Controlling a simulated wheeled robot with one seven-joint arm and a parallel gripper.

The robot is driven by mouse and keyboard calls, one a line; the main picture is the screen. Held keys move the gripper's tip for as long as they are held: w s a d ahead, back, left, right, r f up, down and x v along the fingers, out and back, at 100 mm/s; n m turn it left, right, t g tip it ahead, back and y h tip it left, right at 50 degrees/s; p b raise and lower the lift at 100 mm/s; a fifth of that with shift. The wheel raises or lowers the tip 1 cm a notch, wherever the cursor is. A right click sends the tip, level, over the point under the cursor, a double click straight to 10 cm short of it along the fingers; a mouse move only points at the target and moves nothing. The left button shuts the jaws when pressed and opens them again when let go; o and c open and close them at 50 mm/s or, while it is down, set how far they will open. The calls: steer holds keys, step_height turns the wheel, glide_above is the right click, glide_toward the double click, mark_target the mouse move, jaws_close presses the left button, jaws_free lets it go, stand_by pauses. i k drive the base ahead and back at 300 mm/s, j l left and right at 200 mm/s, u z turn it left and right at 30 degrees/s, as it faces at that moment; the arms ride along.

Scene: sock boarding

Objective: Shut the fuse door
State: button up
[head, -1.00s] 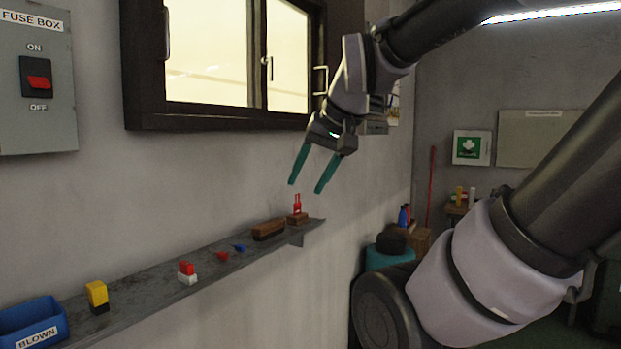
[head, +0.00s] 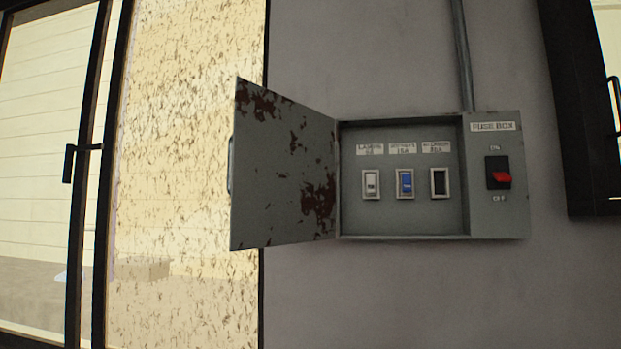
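The fuse door (head: 275,150) is a grey metal panel with dark red rust patches, hinged on the left side of the fuse box (head: 400,223). It stands wide open, swung out to the left, with a handle (head: 230,165) on its free left edge. Inside the box are a white fuse (head: 371,184), a blue fuse (head: 405,182) and a dark slot (head: 439,182) that looks empty, each under a label. To the right, a red switch (head: 500,177) sits on the box's front panel. My gripper is not in the current head view.
A glazed door or window (head: 180,150) with a dark frame stands left of the box, partly behind the fuse door. A grey conduit (head: 461,55) runs up from the box. A dark window frame (head: 585,120) is at the right. The wall below is clear.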

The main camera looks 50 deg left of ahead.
mark_target(281, 180)
steer(key=k+j, duration=0.1)
steer(key=j, duration=0.3)
steer(key=k+j, duration=0.1)
steer(key=j, duration=0.3)
steer(key=k+j, duration=0.1)
steer(key=j, duration=0.3)
steer(key=k+j, duration=0.1)
steer(key=j, duration=0.25)
steer(key=k+j+u, duration=0.1)
steer(key=j, duration=1.15)
steer(key=j+z, duration=0.15)
steer(key=z, duration=0.2)
steer(key=k+j+z, duration=0.1)
steer(key=z, duration=0.25)
steer(key=k+j+z, duration=0.25)
steer(key=k, duration=0.4)
steer(key=k+u, duration=0.25)
steer(key=k, duration=0.2)
steer(key=i+l, duration=0.4)
